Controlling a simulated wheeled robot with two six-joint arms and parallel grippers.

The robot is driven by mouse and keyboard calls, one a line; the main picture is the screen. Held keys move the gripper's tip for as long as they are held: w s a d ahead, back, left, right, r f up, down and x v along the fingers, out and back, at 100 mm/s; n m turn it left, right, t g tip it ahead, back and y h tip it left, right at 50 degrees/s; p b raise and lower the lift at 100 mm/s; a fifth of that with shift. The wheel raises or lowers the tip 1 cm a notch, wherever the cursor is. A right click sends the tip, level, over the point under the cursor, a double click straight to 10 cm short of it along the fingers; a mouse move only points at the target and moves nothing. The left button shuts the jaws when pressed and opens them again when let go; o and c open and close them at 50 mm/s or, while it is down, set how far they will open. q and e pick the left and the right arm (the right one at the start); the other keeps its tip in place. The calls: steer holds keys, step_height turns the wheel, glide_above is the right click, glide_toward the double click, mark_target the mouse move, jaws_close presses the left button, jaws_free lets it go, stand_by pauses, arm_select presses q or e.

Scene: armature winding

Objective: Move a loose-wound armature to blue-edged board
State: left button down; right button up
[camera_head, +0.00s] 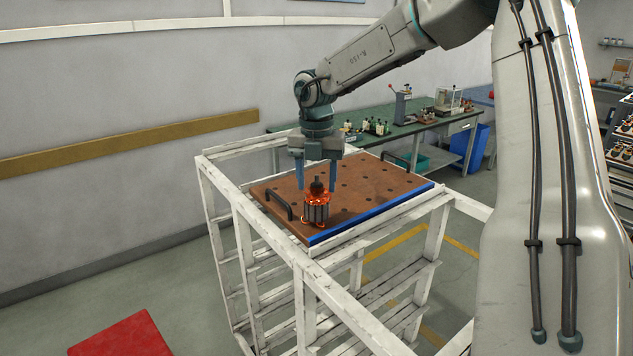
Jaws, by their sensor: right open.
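A loose-wound armature (316,208) with orange copper windings and a dark top stands upright on the blue-edged board (375,183), near its front left corner. My right gripper (317,187) points straight down over the armature. Its two fingers are apart, one on each side of the armature's top, and do not appear to touch it. My left gripper is not in view.
The white rack (240,231) has open rails around the board. A green workbench (405,125) with small parts and equipment stands behind it, beside a blue bin (477,148). Shelves with more parts are at far right.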

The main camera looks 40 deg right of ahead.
step_height(320, 180, up, 2)
steer(key=shift+r+b, duration=0.1)
steer(key=shift+b, duration=0.45)
step_height(320, 180, up, 8)
steer(key=p, duration=0.7)
steer(key=shift+p, duration=0.35)
steer(key=shift+r, duration=0.1)
